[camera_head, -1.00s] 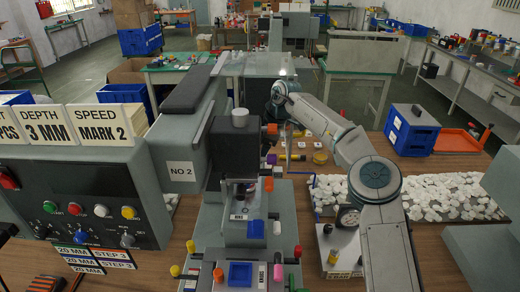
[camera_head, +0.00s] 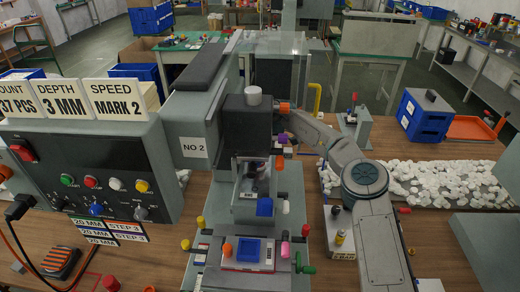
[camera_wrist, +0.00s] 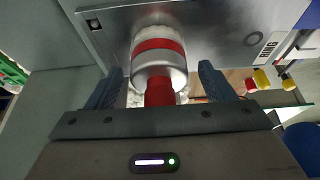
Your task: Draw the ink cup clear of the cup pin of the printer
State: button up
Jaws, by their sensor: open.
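In the wrist view a silver and white round part with red bands, which looks like the ink cup (camera_wrist: 159,62), hangs or sits against a grey metal plate of the printer. My gripper (camera_wrist: 160,72) is open, with one blue-grey finger on each side of this part and a gap showing beside each finger. A red stub (camera_wrist: 160,92) sticks out of the part toward my palm. The cup pin cannot be made out. In the head view the printer (camera_head: 249,130) hides my gripper, and my arm reaches in behind its dark head from the right.
A control box (camera_head: 95,175) with buttons stands left of the printer. A blue pad or tray (camera_head: 249,250) lies at the printer's front. White pieces (camera_head: 430,180) cover a strip on the right. A blue bin (camera_head: 424,116) stands behind them. Colored knobs (camera_wrist: 260,80) show right in the wrist view.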

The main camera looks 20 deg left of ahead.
jog(key=shift+a+f, duration=0.1)
jog(key=shift+f, duration=0.2)
jog(key=c, duration=1.4)
jog(key=shift+r, duration=0.9)
